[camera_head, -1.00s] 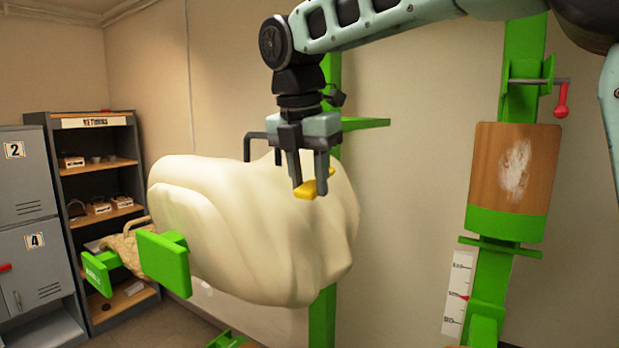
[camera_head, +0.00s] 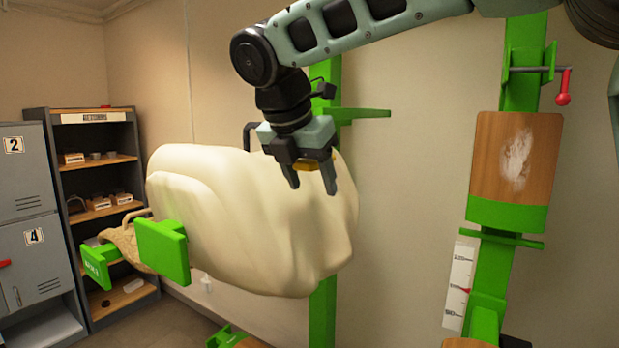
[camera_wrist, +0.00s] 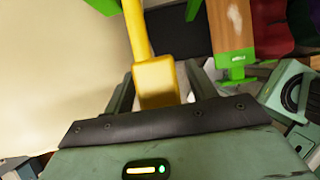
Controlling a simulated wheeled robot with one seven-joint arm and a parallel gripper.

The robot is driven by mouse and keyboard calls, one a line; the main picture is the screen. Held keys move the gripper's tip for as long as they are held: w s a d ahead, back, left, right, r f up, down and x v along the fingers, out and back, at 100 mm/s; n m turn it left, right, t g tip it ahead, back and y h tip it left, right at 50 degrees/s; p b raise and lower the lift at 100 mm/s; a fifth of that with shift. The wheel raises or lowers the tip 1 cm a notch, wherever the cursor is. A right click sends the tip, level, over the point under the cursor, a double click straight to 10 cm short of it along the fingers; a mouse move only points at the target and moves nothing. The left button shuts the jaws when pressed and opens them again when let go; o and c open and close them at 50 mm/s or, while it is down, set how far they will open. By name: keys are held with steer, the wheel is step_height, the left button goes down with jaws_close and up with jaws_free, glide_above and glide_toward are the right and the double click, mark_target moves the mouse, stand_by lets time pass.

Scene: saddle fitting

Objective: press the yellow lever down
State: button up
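The yellow lever shows in the wrist view (camera_wrist: 155,80) as a bar with a wider block at its near end. This block lies between my two fingers, close to the palm. In the head view only a small yellow part of the lever (camera_head: 309,166) shows; my gripper hides the rest. My gripper (camera_head: 311,189) is open and tilted, its fingers pointing down in front of the large cream padded form (camera_head: 220,215). In the wrist view small gaps seem to show between the fingers and the lever block.
A green post (camera_head: 323,315) stands behind the cream form. Green pads (camera_head: 162,252) are at its left end. At right are a wooden panel (camera_head: 490,155) on a green stand, a red-knobbed crank (camera_head: 563,98) and a scale (camera_head: 458,285). Shelves (camera_head: 95,165) and lockers stand far left.

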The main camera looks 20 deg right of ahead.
steer(key=v, duration=1.7)
steer(key=shift+r, duration=0.25)
steer(key=s+a+f+m+g+y+b, duration=0.1)
steer(key=s+a+f+m+b, duration=0.1)
steer(key=f, duration=0.7)
steer(key=s+a+f+m+y+b, duration=0.1)
steer(key=s+f+m, duration=0.15)
steer(key=f, duration=0.55)
steer(key=s+a+f+m+g+y+b, duration=0.1)
steer(key=s+a+f+m+b, duration=0.15)
steer(key=f, duration=0.65)
steer(key=s+d+f+m+b, duration=0.1)
steer(key=s+d+f+m, duration=0.1)
steer(key=s+f, duration=0.3)
steer(key=s+d+f+m+y, duration=0.1)
steer(key=s+f+m, duration=0.3)
steer(key=f, duration=0.4)
steer(key=s+d+f+m+g+y+b, duration=0.1)
steer(key=s+d+f+m, duration=0.2)
steer(key=f, duration=0.4)
steer(key=s+m, duration=0.1)
steer(key=s, duration=0.1)
steer(key=shift+s+f+b, duration=0.25)
steer(key=shift+s+b, duration=0.05)
steer(key=shift+s, duration=0.05)
